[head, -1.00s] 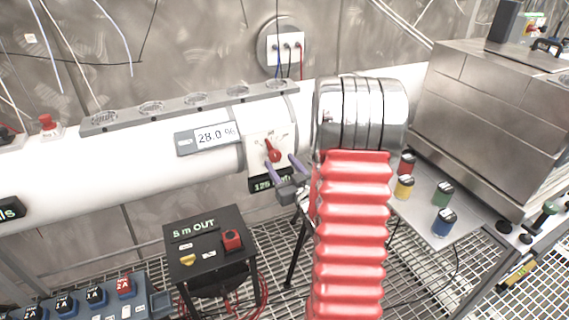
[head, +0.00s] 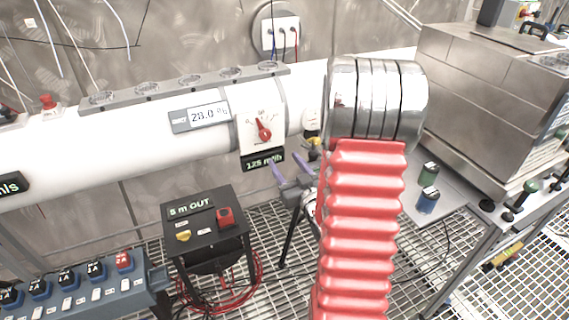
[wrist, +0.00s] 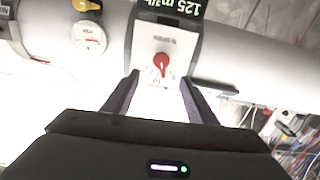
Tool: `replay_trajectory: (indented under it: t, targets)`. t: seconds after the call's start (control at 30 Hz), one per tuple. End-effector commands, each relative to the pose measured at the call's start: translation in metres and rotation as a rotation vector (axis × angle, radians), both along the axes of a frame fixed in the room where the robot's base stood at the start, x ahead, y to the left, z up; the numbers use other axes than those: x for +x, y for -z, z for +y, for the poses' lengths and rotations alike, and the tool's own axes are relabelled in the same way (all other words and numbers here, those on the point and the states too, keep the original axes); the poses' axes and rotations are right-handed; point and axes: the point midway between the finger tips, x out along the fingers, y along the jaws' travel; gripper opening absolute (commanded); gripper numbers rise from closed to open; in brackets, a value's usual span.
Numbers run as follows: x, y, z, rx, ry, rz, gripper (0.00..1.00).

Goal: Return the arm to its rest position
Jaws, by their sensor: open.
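My gripper (head: 286,176) shows in the head view below the white pipe, just left of my red ribbed arm. Its purple-grey fingers are spread apart with nothing between them. In the wrist view my gripper (wrist: 158,95) is open, its two dark fingers pointing toward a white plate with a red rotary knob (wrist: 161,64). The red knob (head: 263,129) also shows in the head view on the pipe, above the fingers and apart from them. My arm and its silver joint hide part of the pipe and the bench behind.
A black box labelled "5 m OUT" (head: 205,232) stands below the pipe. A blue switch panel (head: 85,285) is at lower left. At right are a steel cabinet (head: 480,100) and a bench with a green can (head: 428,173) and a blue can (head: 427,200). Grating floor lies between.

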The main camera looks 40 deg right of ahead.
Motion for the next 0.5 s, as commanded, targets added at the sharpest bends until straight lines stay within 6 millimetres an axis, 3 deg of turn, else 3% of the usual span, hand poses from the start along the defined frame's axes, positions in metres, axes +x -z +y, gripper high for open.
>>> replay_trajectory:
  t: [0.5]
  targets:
    - [0.0013,0.0058,0.0012,0.004,-0.002,0.023,0.52]
